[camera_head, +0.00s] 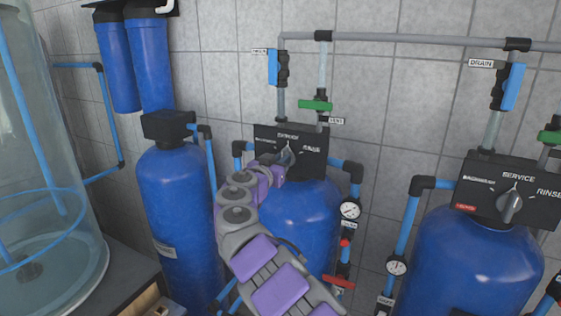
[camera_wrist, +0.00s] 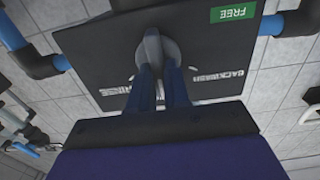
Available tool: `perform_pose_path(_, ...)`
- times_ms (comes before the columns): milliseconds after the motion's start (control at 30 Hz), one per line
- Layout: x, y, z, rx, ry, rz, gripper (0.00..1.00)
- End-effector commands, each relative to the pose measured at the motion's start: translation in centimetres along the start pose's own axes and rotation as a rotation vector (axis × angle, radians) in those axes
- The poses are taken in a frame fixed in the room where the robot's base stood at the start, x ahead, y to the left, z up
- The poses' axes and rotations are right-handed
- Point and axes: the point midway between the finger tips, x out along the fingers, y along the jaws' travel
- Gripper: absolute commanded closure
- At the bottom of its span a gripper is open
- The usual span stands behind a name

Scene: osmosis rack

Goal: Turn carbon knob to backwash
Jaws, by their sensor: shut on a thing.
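A grey knob (camera_head: 289,152) sits on the black control panel (camera_head: 315,168) above the middle blue tank. The panel has labels at left, top and right; the top one reads SERVICE, and no carbon label is readable. The knob also shows in the wrist view (camera_wrist: 154,46), on the panel (camera_wrist: 95,50) seen upside down, with BACKWASH at right and a green FREE tag (camera_wrist: 233,13). My gripper (camera_head: 281,161) reaches the knob from below left. In the wrist view its blue fingers (camera_wrist: 160,82) are shut on the knob's handle. Its exact pointing is hard to tell.
A second panel (camera_head: 530,206) with its own knob (camera_head: 509,206) stands on the right blue tank (camera_head: 470,265). A tall blue tank (camera_head: 175,205) and a clear cylinder (camera_head: 50,150) stand at left. Pipes, gauges (camera_head: 350,210) and a red-handled valve (camera_head: 338,281) lie close right of the middle tank.

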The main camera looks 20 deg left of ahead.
Motion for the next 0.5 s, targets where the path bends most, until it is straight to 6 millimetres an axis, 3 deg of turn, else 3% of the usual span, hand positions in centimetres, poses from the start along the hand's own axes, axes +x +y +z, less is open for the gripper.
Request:
perform_pose_path(100, -0.12, -0.2, -0.05, 0.001, 0.001, -0.008, 1.0)
perform_pose_path(500, -0.23, -0.34, -0.14, -0.026, 0.003, -0.009, 1.0)
